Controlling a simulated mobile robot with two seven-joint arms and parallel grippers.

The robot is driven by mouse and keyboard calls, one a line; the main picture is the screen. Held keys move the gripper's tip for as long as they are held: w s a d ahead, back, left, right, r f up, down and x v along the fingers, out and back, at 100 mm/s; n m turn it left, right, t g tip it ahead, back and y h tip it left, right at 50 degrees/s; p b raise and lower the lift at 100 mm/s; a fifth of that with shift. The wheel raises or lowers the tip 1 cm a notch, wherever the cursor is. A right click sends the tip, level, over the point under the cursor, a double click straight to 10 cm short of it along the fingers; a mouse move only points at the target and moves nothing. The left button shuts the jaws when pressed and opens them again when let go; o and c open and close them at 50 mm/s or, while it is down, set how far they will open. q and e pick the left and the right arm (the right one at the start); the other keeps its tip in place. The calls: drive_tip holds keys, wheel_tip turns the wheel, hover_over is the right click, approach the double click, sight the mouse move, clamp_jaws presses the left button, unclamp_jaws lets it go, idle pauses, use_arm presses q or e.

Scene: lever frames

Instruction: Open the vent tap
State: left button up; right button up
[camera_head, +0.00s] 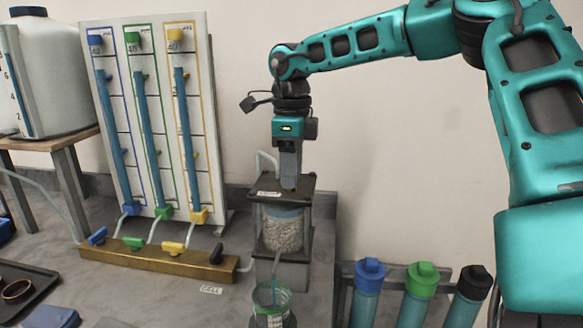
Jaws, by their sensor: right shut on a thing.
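My right gripper (290,183) points straight down onto the dark top plate (264,187) of a clear cell filled with grey grains (283,234). Its fingers are shut at the middle of the plate, on what I take to be the vent tap. The fingers hide nearly all of the tap, so I cannot tell which way its lever points. A small white label lies on the plate, left of the fingers. A thin clear tube (262,160) rises behind the plate. My left gripper is not in view.
Left of the cell, a brass manifold (150,258) carries blue, green, yellow and black taps. Behind it stands a board (205,110) with three blue-filled tubes. Capped bottles (420,282) stand in a rack at right.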

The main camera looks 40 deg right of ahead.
drive_tip(key=shift+n, duration=0.4)
drive_tip(key=o, duration=1.1)
drive_tip(key=shift+c, duration=0.2)
drive_tip(key=shift+r, duration=0.1)
wheel_tip(320, 180, up, 13)
